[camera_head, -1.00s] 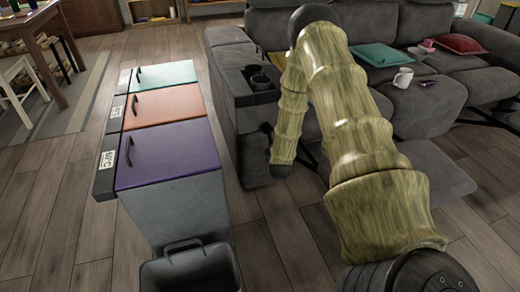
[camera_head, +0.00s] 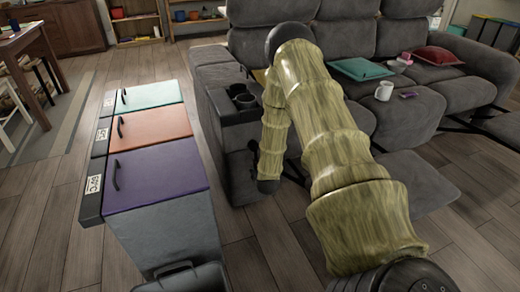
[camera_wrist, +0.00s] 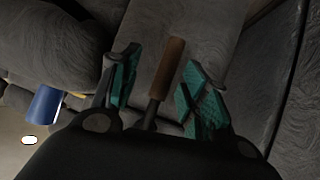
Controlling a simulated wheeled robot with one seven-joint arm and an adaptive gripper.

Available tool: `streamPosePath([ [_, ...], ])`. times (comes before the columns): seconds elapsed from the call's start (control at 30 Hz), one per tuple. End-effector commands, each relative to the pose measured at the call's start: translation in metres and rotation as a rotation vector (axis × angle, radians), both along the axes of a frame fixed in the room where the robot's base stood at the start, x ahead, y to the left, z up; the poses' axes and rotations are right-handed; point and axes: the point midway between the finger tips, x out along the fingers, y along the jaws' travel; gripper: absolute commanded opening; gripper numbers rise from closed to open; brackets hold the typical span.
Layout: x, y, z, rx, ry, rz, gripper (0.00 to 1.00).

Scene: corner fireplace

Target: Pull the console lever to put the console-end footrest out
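The grey console (camera_head: 226,118) with two dark cup holders forms the left end of the grey sofa. My gripper hangs down beside its right side in the head view, mostly hidden by my arm. In the wrist view my gripper (camera_wrist: 163,75) is open with teal pads. A lever (camera_wrist: 168,66) with a brown handle and dark metal stem shows between the two fingers, with visible gaps on both sides. A grey footrest pad (camera_head: 425,181) stands out low to the right of my arm; I cannot tell which seat it belongs to.
Bins with teal, orange and purple lids (camera_head: 155,176) stand left of the console, with a floor gap between. A white mug (camera_head: 384,90), teal cushion (camera_head: 361,69) and red cushion (camera_head: 438,56) lie on the sofa. Another raised footrest (camera_head: 503,125) is at right.

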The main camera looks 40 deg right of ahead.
Motion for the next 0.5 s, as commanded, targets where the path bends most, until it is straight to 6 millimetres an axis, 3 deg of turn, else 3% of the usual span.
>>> streamPosePath([
  [0.27, -0.002, 0.003, 0.003, -0.001, -0.002, 0.001, 0.45],
  [0.5, -0.025, 0.020, 0.022, 0.001, 0.000, 0.002, 0.45],
])
